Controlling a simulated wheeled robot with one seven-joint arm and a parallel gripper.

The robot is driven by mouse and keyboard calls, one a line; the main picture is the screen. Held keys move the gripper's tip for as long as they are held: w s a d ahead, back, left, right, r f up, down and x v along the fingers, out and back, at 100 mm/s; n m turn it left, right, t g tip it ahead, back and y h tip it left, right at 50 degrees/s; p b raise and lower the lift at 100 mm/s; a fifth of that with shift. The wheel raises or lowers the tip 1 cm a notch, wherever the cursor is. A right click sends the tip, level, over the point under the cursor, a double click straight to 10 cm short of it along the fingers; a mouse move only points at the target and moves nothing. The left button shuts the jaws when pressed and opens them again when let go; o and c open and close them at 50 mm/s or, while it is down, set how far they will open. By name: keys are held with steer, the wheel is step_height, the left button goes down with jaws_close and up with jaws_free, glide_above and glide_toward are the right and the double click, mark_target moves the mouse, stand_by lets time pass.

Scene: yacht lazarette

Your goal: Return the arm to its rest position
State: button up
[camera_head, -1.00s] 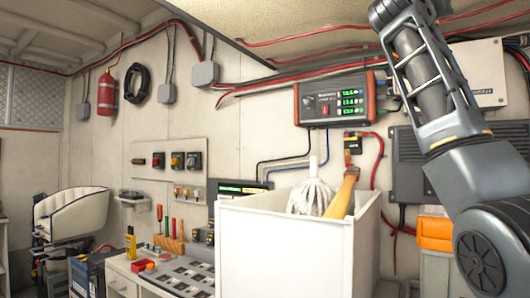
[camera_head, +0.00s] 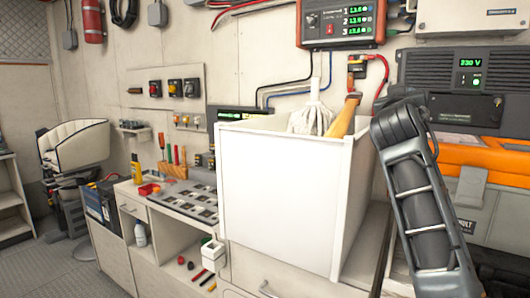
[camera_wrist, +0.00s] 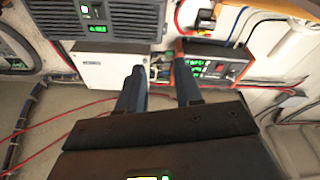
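My arm (camera_head: 425,200) rises at the right of the head view, its dark upper joint in front of the orange and grey case. My gripper does not show in the head view. In the wrist view my gripper (camera_wrist: 160,78) has its two dark fingers apart with nothing held between them. Beyond the fingertips, the wall and its electrical gear appear upside down.
A white bin (camera_head: 285,195) with a mop head (camera_head: 311,118) and a wooden handle stands on the counter, left of my arm. An orange-lidded case (camera_head: 485,155) is behind my arm. Floor (camera_head: 60,265) at left is clear.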

steer(key=s+a+f+n+y, duration=0.2)
steer(key=s+f, duration=0.2)
steer(key=f, duration=0.7)
steer(key=s+a+f+n+y, duration=0.1)
steer(key=s+a+f+y, duration=0.15)
steer(key=f, duration=0.95)
steer(key=s+a+f+n+y, duration=0.1)
steer(key=s+a+f+y, duration=0.25)
steer(key=s+f, duration=1.4)
steer(key=s+a+f+g+y, duration=0.1)
steer(key=s+f, duration=0.1)
steer(key=s, duration=0.8)
steer(key=s+a+f+g+y, duration=0.1)
steer(key=s+f, duration=0.1)
steer(key=s, duration=0.9)
steer(key=s+r, duration=0.3)
steer(key=s, duration=0.6)
steer(key=s+r+m+g, duration=0.1)
steer(key=s+r, duration=0.2)
steer(key=s, duration=0.6)
steer(key=shift+s+d+r, duration=0.3)
steer(key=shift+r, duration=0.05)
